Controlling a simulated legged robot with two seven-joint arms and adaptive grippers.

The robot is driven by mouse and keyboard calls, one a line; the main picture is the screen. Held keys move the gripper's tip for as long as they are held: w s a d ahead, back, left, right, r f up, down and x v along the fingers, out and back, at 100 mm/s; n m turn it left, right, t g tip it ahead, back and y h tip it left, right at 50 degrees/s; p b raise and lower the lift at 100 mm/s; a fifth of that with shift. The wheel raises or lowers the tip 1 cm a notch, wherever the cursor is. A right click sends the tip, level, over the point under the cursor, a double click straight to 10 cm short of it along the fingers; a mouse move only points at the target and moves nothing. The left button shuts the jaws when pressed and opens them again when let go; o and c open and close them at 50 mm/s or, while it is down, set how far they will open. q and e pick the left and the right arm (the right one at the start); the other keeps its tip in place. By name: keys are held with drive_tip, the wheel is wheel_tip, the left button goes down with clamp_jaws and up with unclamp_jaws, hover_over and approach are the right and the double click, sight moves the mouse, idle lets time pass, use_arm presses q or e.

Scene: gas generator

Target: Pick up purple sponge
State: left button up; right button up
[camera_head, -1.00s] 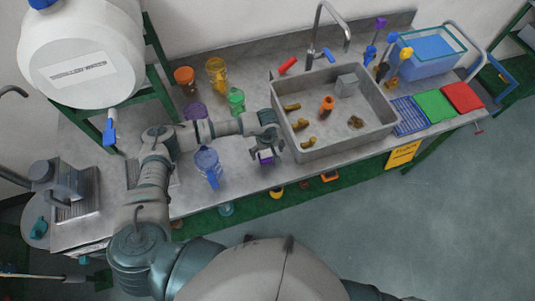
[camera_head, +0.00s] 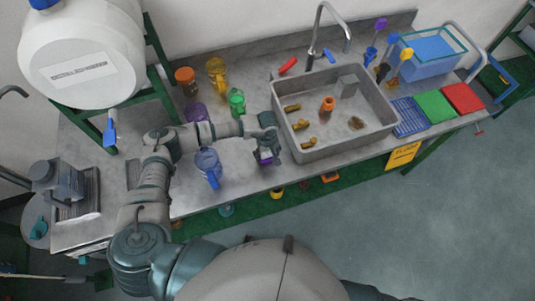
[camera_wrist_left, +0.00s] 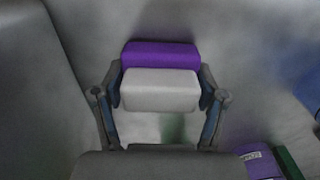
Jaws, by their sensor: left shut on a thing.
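The purple sponge (camera_wrist_left: 160,55) has a purple layer and a pale white-grey layer. In the left wrist view it lies between the two fingers of my left gripper (camera_wrist_left: 160,98), which touch it on both sides. In the head view the sponge (camera_head: 265,161) shows just below my left gripper (camera_head: 267,152), at the worktop left of the sink. The gripper is shut on it and partly hides it. I cannot tell whether the sponge still touches the worktop. My right gripper is not in view.
The metal sink (camera_head: 310,151) stands close on the right, with several small items inside. A blue jug (camera_head: 208,162) stands to the left. Purple (camera_head: 196,112), green (camera_head: 236,101) and yellow (camera_head: 217,75) containers stand behind my forearm. The worktop's front edge is near.

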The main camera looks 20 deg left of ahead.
sight(268, 153)
use_arm(q)
drive_tip(key=shift+r, duration=0.4)
wheel_tip(268, 153, up, 2)
drive_tip(key=shift+r, duration=0.1)
drive_tip(key=shift+s+d+r+b, duration=0.1)
drive_tip(key=shift+s+d+b, duration=0.25)
drive_tip(key=shift+s, duration=0.15)
drive_tip(key=s+d+r+b, duration=0.1)
drive_tip(key=s+d, duration=0.6)
drive_tip(key=s, duration=0.5)
drive_tip(key=shift+s+d+r+b, duration=0.25)
drive_tip(key=shift+s+d+b, duration=0.05)
drive_tip(key=shift+s, duration=0.1)
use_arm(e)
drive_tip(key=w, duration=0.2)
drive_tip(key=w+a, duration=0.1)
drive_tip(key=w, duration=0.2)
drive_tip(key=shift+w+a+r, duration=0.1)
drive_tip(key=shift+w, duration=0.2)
